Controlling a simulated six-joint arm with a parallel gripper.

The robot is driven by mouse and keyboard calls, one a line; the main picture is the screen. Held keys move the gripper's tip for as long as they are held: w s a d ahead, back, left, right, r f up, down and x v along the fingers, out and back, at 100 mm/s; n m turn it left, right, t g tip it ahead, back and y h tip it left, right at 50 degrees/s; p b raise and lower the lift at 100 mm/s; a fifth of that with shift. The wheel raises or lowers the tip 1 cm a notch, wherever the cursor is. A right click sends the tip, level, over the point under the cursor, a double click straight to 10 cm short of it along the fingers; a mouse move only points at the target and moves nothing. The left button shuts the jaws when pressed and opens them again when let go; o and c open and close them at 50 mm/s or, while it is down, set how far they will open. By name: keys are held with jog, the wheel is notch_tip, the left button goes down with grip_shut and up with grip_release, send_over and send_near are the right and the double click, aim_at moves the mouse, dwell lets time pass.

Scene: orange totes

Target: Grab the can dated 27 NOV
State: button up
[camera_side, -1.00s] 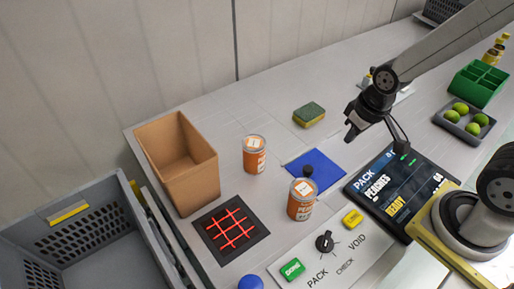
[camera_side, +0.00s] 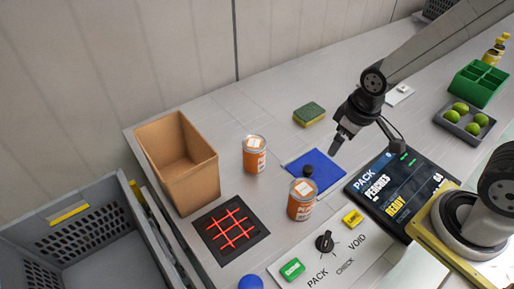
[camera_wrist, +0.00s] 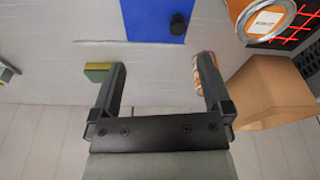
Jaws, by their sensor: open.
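Two orange cans with pale lid labels stand upright on the counter. The farther can (camera_side: 254,157) is near the cardboard box; the nearer can (camera_side: 301,203) is by the blue mat's front corner. I cannot read a date on either in the side view. In the wrist view the nearer can (camera_wrist: 262,18) shows its label at the top right, too small to read surely. The farther can (camera_wrist: 197,76) is partly hidden by a finger. My gripper (camera_side: 335,150) is open and empty, above and right of the cans; its fingers (camera_wrist: 160,68) show in the wrist view.
A cardboard box (camera_side: 195,185), a red-grid pad (camera_side: 232,255) and a grey crate (camera_side: 95,205) lie left. The blue mat (camera_side: 322,170) with a black knob is below my gripper. A sponge (camera_side: 309,114) is behind. A button panel (camera_side: 300,262) and display (camera_side: 395,190) are in front.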

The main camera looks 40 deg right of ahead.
aim_at(301, 188)
jog(key=a+f+n, duration=0.1)
jog(key=a+n, duration=0.2)
jog(key=a, duration=0.1)
jog(key=a+n+g, duration=0.1)
jog(key=a+n, duration=0.3)
jog(key=a+f+n+g, duration=0.1)
jog(key=a+n, duration=0.2)
jog(key=a, duration=0.1)
jog(key=shift+s+a+f+n, duration=0.25)
jog(key=shift+s+f+n, duration=0.05)
jog(key=shift+n, duration=0.1)
jog(key=shift+f, duration=0.15)
jog(key=shift+f, duration=1.2)
jog(key=shift+s+d+f, duration=0.15)
jog(key=shift+f, duration=2.4)
jog(key=c, duration=1.3)
jog(key=shift+c, duration=0.2)
